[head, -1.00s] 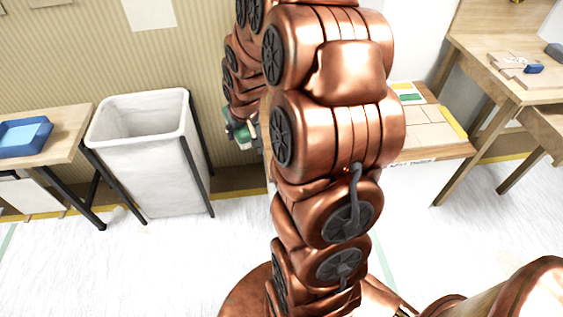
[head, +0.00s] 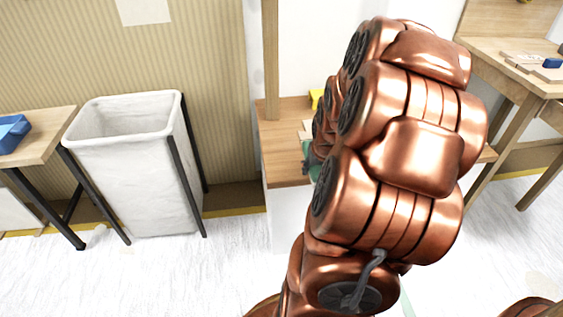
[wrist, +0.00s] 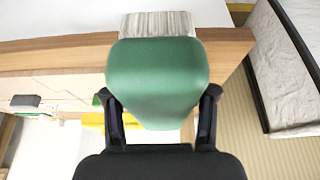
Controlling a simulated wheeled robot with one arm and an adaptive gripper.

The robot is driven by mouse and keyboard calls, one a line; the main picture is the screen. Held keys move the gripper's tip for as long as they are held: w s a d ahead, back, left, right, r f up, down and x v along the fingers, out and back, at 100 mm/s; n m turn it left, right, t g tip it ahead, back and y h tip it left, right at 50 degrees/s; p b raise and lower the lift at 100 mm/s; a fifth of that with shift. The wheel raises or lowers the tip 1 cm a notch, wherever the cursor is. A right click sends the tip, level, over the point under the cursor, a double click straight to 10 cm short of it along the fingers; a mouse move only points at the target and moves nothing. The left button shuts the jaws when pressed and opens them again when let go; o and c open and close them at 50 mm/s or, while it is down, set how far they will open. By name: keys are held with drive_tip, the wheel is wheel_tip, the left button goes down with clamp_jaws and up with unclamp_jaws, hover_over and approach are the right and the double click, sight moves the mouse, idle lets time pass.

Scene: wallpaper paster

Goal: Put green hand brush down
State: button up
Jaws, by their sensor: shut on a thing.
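The green hand brush (wrist: 157,80) is in my gripper (wrist: 160,108) in the wrist view. Its green body fills the space between the two dark fingers, which press on its sides. Its pale bristles (wrist: 158,24) point away from the gripper, beyond the edge of a wooden surface. In the head view a small green part (head: 311,160) shows left of my copper arm, over the wooden table (head: 282,150). The arm hides most of the gripper and brush there. I cannot tell whether the brush touches the table.
A white bin (head: 130,165) in a black frame stands left of the table. A side table with a blue tray (head: 12,133) is at the far left. A wooden workbench (head: 520,75) is at the right. The table's left end looks bare.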

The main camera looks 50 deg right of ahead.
drive_tip(key=b, duration=0.4)
hover_over(281, 156)
drive_tip(key=shift+s+a+f, duration=0.15)
drive_tip(key=shift+s+f, duration=0.05)
drive_tip(key=shift+f, duration=0.3)
drive_tip(key=shift+s+a+f, duration=0.1)
drive_tip(key=shift+s+f, duration=0.05)
drive_tip(key=shift+f, duration=0.3)
drive_tip(key=shift+s+f+b, duration=0.1)
drive_tip(key=shift+f+b, duration=0.35)
drive_tip(key=shift+f, duration=1.1)
drive_tip(key=shift+f, duration=0.2)
drive_tip(key=o, duration=1.2)
